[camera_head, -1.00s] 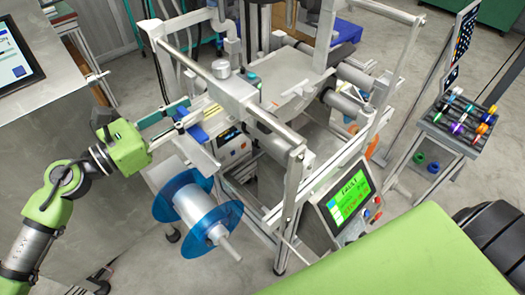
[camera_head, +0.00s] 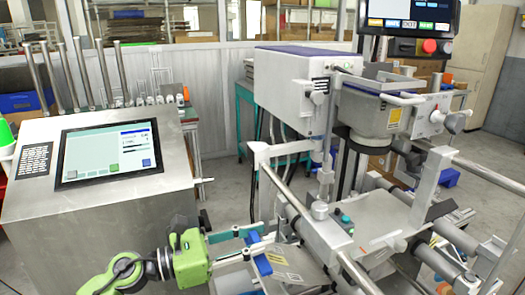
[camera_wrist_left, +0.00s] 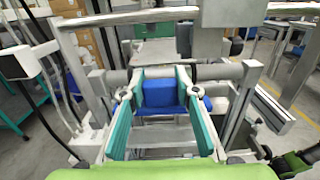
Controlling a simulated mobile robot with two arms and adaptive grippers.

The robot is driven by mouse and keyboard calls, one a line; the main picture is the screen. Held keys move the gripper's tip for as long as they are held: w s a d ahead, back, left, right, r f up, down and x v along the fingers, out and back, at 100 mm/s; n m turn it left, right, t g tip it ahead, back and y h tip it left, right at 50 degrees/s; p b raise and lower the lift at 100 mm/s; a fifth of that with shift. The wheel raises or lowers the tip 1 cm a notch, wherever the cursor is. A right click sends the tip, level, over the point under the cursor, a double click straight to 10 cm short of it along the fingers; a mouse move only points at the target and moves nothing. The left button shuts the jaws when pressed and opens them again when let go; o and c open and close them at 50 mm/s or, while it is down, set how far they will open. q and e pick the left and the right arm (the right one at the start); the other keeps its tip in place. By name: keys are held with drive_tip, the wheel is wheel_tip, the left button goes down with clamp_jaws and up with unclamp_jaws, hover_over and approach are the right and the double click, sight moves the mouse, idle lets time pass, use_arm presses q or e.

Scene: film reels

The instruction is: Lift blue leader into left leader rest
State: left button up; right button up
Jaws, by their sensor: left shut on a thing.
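The blue leader (camera_head: 260,264) is a small blue piece between the teal fingers of my left gripper (camera_head: 258,242), at the lower middle of the head view. The left wrist view shows the leader (camera_wrist_left: 160,92) as a blue block spanning the gap between the two finger tips (camera_wrist_left: 160,78). My left gripper is shut on it. It is held at the left side of the machine frame, near a plate with yellow marks (camera_head: 284,266). I cannot make out which part is the left leader rest.
A metal console with a screen (camera_head: 108,152) stands at the left. The machine's grey rails (camera_head: 283,210) lie just right of my gripper, with a post (camera_head: 326,175) behind. A large white housing (camera_head: 292,90) rises above the frame.

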use_arm(q)
drive_tip(key=shift+s+a+r, duration=0.1)
drive_tip(key=shift+s+a, duration=0.1)
drive_tip(key=shift+a, duration=0.25)
drive_tip(key=shift+d, duration=0.1)
drive_tip(key=w+d+f, duration=0.1)
drive_tip(key=d, duration=0.3)
drive_tip(key=s+a+r, duration=0.2)
drive_tip(key=a, duration=0.5)
drive_tip(key=s+a+r, duration=0.2)
drive_tip(key=a, duration=0.5)
drive_tip(key=shift+s+a+r+b, duration=0.2)
drive_tip(key=shift+a+r+b, duration=0.1)
drive_tip(key=shift+r, duration=0.05)
